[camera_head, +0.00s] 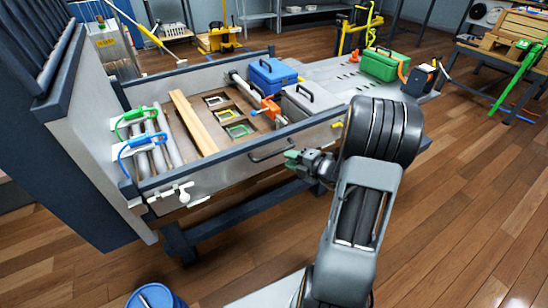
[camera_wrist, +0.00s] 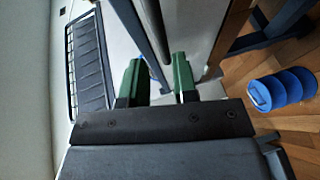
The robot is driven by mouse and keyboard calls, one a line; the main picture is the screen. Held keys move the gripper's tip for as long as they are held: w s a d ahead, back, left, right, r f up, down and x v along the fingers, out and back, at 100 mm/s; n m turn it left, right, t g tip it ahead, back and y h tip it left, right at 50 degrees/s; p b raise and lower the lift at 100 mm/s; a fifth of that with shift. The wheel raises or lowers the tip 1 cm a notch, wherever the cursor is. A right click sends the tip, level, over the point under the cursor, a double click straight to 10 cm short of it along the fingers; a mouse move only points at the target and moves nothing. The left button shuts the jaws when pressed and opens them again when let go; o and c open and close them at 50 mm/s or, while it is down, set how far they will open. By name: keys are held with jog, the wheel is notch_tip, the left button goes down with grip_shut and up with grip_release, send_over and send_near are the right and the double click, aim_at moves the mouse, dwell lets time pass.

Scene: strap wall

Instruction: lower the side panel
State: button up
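The grey side panel (camera_head: 222,177) with a dark top rail stands upright along the near side of the cargo bed. A dark bar handle (camera_head: 270,155) is on its outer face. A white latch (camera_head: 172,196) sits at its left end, and a small yellow part (camera_head: 337,124) shows near its right end. My gripper (camera_head: 293,158) is in front of the panel, just right of the handle; contact cannot be told. In the wrist view its green fingers (camera_wrist: 158,82) are apart, with a gap between them and nothing clearly held.
The bed holds a blue toolbox (camera_head: 272,75), a grey box (camera_head: 308,101), a wooden plank (camera_head: 194,121) and pipes. Green (camera_head: 130,120) and blue (camera_head: 140,146) clamps hang at the left. A blue drum (camera_head: 156,297) stands on the floor.

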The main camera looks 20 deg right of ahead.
aim_at(276, 154)
jog(key=shift+b+x, duration=0.85)
jog(key=shift+x, duration=2.75)
grip_shut()
